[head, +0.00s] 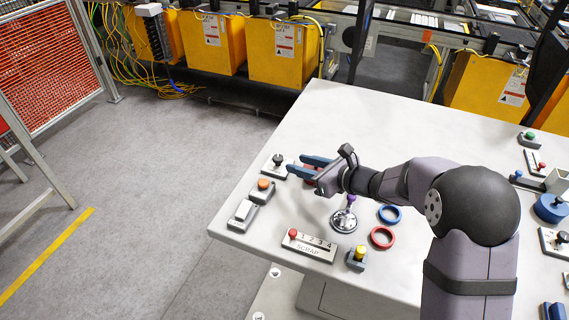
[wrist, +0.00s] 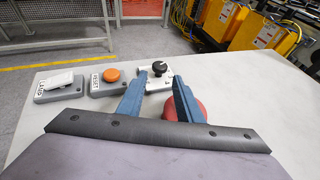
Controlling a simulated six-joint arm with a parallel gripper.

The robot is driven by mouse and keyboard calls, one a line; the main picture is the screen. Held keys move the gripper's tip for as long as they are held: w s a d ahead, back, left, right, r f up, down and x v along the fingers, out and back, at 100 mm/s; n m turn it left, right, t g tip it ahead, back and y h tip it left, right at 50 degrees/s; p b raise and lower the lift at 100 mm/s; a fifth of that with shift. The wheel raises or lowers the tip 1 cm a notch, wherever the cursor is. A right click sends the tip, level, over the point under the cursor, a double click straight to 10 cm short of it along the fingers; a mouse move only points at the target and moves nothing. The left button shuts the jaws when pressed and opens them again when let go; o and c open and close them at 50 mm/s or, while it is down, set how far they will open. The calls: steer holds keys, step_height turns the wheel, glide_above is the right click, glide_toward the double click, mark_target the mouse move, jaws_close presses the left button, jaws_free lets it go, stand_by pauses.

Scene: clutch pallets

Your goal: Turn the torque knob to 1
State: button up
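A black knob (head: 277,158) stands on a small white plate (head: 266,171) near the table's left edge. In the wrist view the knob (wrist: 160,68) and its plate (wrist: 155,82) appear beyond and between my fingertips. No torque label or number is readable on the plate, so I cannot tell the knob's setting. My gripper (head: 297,164) is open, with its two blue fingers apart, to the right of the knob. In the wrist view the gripper (wrist: 159,74) shows nothing held between its fingertips. A red round thing (wrist: 188,110) lies partly hidden behind the right finger.
An orange button (head: 263,184) and a white switch (head: 243,210) sit nearby. A SCRAP slider (head: 309,246), a yellow button (head: 358,254), a silver stand (head: 344,220), a blue ring (head: 389,215) and a red ring (head: 382,237) are nearer. The table's back middle is clear.

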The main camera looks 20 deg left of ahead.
mark_target(280, 159)
steer(key=shift+a, duration=0.1)
steer(key=shift+p+x, duration=0.9)
steer(key=shift+x, duration=2.65)
steer(key=shift+f, duration=0.1)
steer(key=c, duration=0.7)
